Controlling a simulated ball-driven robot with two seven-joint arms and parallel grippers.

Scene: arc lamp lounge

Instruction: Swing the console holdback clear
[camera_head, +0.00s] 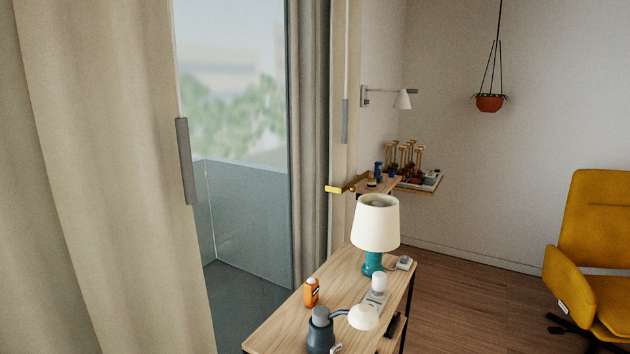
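The holdback is a brass-yellow arm (346,187) fixed beside the curtain edge, above the far end of the wooden console (290,318). It sticks out to the left, across the front of the grey-beige curtain (313,140) at the right of the glass door. Its mount is small and hard to make out. Neither of my grippers is in view.
On the console stand a teal lamp with a cream shade (375,222), an orange bottle (311,292) and a small lamp with a white head (363,317). A large beige curtain (100,180) hangs at left. A yellow chair (595,240) stands at right, with open floor between.

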